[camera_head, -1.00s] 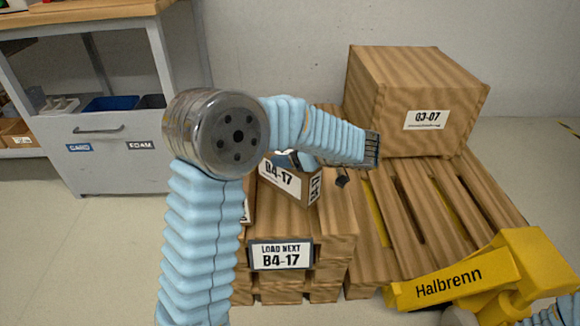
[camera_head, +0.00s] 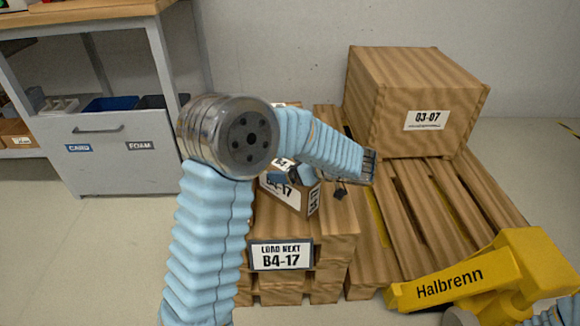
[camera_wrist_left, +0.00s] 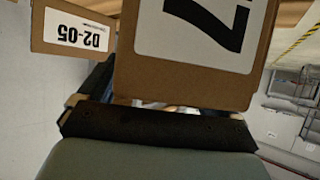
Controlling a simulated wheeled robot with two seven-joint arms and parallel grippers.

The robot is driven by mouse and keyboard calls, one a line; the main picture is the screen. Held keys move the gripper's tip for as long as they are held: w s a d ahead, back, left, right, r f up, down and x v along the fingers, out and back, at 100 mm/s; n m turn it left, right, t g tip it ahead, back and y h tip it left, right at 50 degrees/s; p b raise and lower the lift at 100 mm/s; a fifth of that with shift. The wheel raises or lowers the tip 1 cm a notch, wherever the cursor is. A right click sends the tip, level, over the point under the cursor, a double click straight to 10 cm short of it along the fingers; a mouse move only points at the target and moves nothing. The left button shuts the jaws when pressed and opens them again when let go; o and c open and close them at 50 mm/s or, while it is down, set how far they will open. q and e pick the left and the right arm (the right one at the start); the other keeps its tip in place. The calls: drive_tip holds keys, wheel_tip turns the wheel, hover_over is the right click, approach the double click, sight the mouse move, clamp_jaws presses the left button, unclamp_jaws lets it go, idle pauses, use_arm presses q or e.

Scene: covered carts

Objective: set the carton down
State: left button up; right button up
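The carton (camera_head: 288,193) is brown with a white B4-17 label, and hangs tilted over or rests on the front stack; I cannot tell whether it touches. My left gripper (camera_head: 322,183) is at its upper right, partly hidden by my forearm, and appears shut on it, since the two move together. In the left wrist view the carton (camera_wrist_left: 195,80) fills the middle, close against the dark gripper part, with a large 7 showing upside down. The fingertips' contact is hidden. My right gripper is out of view.
The slatted wooden stack (camera_head: 335,225) carries a LOAD NEXT B4-17 sign (camera_head: 281,256). A large Q3-07 box (camera_head: 415,90) stands at the back of the slatted deck. A D2-05 box (camera_wrist_left: 75,31) shows in the wrist view. A grey cabinet (camera_head: 105,165) stands at left.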

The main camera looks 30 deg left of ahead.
use_arm(q)
drive_tip(key=shift+r+p, duration=0.2)
drive_tip(key=shift+p, duration=0.15)
drive_tip(key=v, duration=1.2)
drive_tip(key=shift+f, duration=0.15)
